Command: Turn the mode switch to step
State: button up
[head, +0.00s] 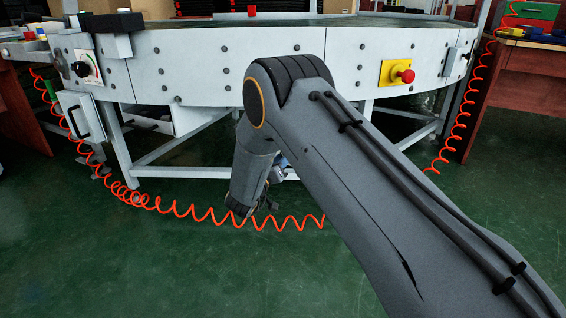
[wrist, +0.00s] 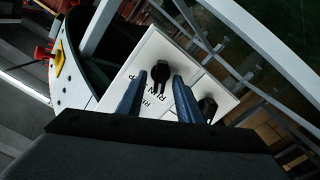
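In the wrist view a white panel (wrist: 178,48) with black lettering, including what reads as RUN, carries black switch knobs. One knob (wrist: 161,72) shows between the tips of my gripper (wrist: 159,75). Its two blue fingers are apart, one on each side of the knob in the picture; I cannot tell whether they touch it. A second black knob (wrist: 207,104) sits to the right, just beyond the right finger. In the head view my arm hides this panel and most of my gripper.
The white curved conveyor (head: 210,75) spans the head view. A yellow plate with a red button (head: 403,76) is on its front, and a knob with a dial (head: 83,69) is at its left. An orange coiled cable (head: 180,211) hangs low over the green floor.

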grip_shut()
jog(key=shift+p, duration=0.3)
jog(key=shift+s+d+m+p, duration=0.1)
jog(key=shift+d+m+p, duration=0.1)
jog(key=shift+m+p, duration=2.3)
jog(key=shift+s+d+m+p, duration=0.15)
jog(key=shift+m+p, duration=1.35)
jog(key=shift+m, duration=2)
jog(key=shift+w, duration=0.1)
